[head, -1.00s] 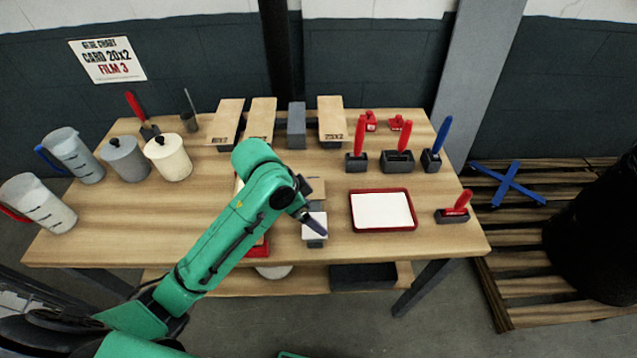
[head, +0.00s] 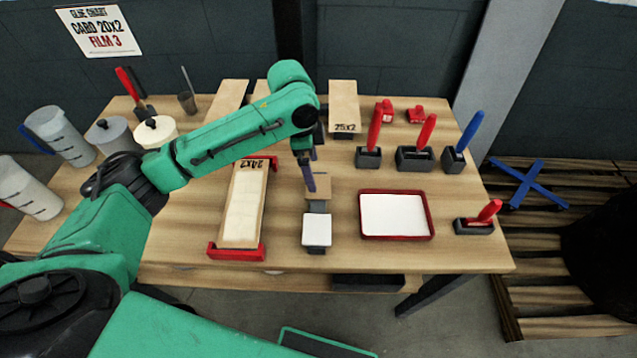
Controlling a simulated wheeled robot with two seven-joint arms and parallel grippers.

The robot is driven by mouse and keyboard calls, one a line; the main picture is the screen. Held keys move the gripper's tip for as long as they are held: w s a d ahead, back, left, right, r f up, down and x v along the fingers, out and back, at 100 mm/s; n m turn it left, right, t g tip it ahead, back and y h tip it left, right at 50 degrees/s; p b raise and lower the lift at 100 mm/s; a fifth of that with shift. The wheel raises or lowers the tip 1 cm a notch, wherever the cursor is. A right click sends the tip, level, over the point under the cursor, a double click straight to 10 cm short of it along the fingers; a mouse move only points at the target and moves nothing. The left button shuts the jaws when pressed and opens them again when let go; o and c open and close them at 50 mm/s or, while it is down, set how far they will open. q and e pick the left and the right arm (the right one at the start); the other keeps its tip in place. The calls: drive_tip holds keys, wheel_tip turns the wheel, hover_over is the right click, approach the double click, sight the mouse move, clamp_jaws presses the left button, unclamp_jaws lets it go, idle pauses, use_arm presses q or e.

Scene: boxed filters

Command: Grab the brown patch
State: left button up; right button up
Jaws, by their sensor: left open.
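The brown patch (head: 320,192) is a small tan square lying on a dark grey holder in the middle of the table. A white patch (head: 317,230) lies in front of it. My left gripper (head: 309,180) points down at the left part of the brown patch, with its fingers over or very close to it. I cannot tell whether they touch it. The fingers show nearly edge-on, with nothing seen between them. My right gripper is not in view.
A boxed filter marked 24x2 (head: 243,205) sits in a red frame to the left. A red-rimmed white tray (head: 432,233) lies to the right. Red and blue handled tools stand in dark holders beyond it. Pots and jugs stand at the left.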

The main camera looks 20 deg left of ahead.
sight(318, 186)
use_arm(q)
drive_tip(key=f, duration=0.2)
drive_tip(key=d+f+p, duration=0.1)
drive_tip(key=f, duration=0.1)
drive_tip(key=shift+f, duration=0.1)
drive_tip(key=shift+s+f, duration=0.1)
drive_tip(key=shift+f, duration=0.1)
drive_tip(key=c, duration=0.9)
drive_tip(key=shift+c, duration=0.2)
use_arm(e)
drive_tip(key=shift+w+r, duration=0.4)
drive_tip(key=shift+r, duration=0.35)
use_arm(q)
drive_tip(key=shift+r, duration=0.1)
